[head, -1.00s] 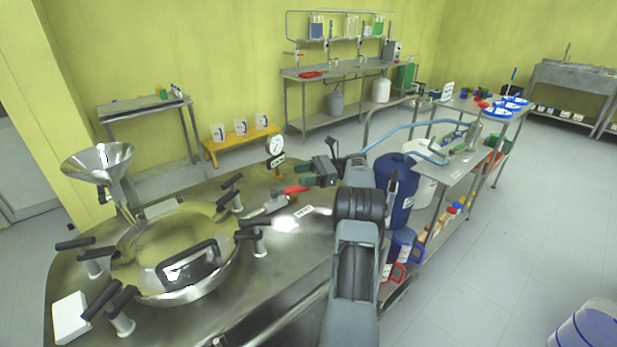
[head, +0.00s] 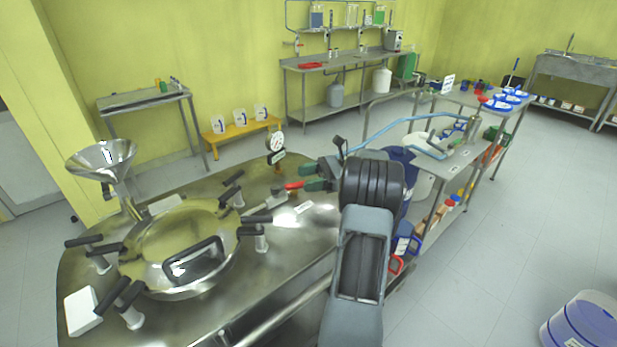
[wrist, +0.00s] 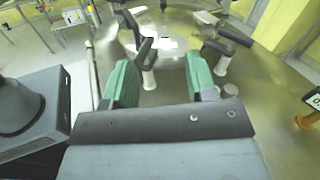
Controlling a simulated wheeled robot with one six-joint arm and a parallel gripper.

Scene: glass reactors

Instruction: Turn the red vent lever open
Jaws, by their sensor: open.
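The red vent lever (head: 294,186) lies nearly level on top of the steel reactor lid, at the end of a grey metal fitting (head: 268,203). My gripper (head: 308,177) has two green fingers. They are spread apart and empty, just right of the lever's red end in the head view. I cannot tell whether a finger touches the lever. In the wrist view my open gripper (wrist: 160,70) points at the lid, and I cannot make out the red lever there.
Black clamp handles (head: 254,231) ring the round hatch (head: 170,245) to the left. A steel funnel (head: 101,160) stands at the far left. A steel cart (head: 465,152) with a blue hose is at right.

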